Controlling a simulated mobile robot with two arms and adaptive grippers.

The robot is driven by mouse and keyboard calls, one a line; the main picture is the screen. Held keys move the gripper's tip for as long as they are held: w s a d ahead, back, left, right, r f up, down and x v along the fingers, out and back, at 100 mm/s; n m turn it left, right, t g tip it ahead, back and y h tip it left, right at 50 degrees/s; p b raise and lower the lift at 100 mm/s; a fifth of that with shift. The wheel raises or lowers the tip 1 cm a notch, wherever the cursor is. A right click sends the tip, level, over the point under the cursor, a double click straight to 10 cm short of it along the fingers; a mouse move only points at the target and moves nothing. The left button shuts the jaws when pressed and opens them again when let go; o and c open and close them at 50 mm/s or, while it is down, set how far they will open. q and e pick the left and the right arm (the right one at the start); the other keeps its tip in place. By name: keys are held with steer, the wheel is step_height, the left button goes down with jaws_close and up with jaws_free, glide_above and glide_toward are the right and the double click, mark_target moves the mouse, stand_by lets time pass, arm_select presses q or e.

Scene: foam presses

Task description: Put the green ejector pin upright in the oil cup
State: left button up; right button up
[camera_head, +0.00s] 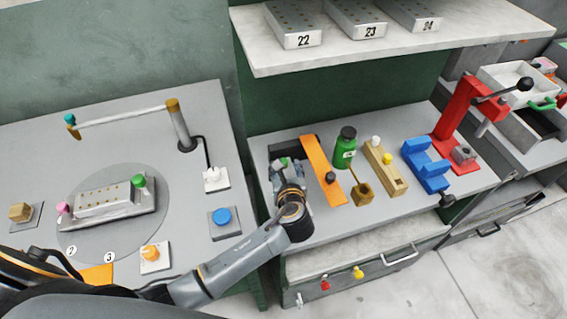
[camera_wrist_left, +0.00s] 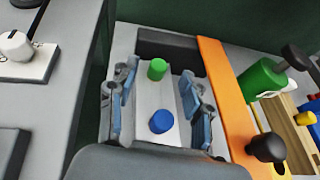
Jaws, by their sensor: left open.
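The green pin (camera_wrist_left: 157,69) shows its round green head in the left wrist view, standing in a pale block (camera_wrist_left: 147,95) with a blue-headed pin (camera_wrist_left: 161,121) nearer me. In the head view its green top (camera_head: 284,161) is partly hidden by my left gripper (camera_head: 286,174). My left gripper is open, and in the wrist view its fingers (camera_wrist_left: 156,92) stand on either side of the block. I cannot tell whether they touch it. A small brass cup (camera_head: 362,194), which looks like the oil cup, stands right of the orange strip. My right gripper is not in view.
An orange strip (camera_head: 322,168) with a black knob lies right of my gripper. Beyond it stand a green bottle (camera_head: 344,150), a wooden block (camera_head: 384,170), a blue cradle (camera_head: 424,168) and a red press (camera_head: 462,105). A shelf (camera_head: 385,48) overhangs the bench's back.

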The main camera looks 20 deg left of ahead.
mark_target(284, 160)
arm_select(q)
steer(key=shift+p+x, duration=0.4)
steer(key=shift+x, duration=1.75)
steer(key=shift+w+a+f, duration=0.2)
steer(key=shift+w+f, duration=0.15)
steer(key=shift+f, duration=0.05)
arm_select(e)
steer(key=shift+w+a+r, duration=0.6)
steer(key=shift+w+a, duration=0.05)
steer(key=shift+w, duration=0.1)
arm_select(q)
steer(key=shift+c, duration=1)
steer(key=c, duration=0.7)
jaws_close()
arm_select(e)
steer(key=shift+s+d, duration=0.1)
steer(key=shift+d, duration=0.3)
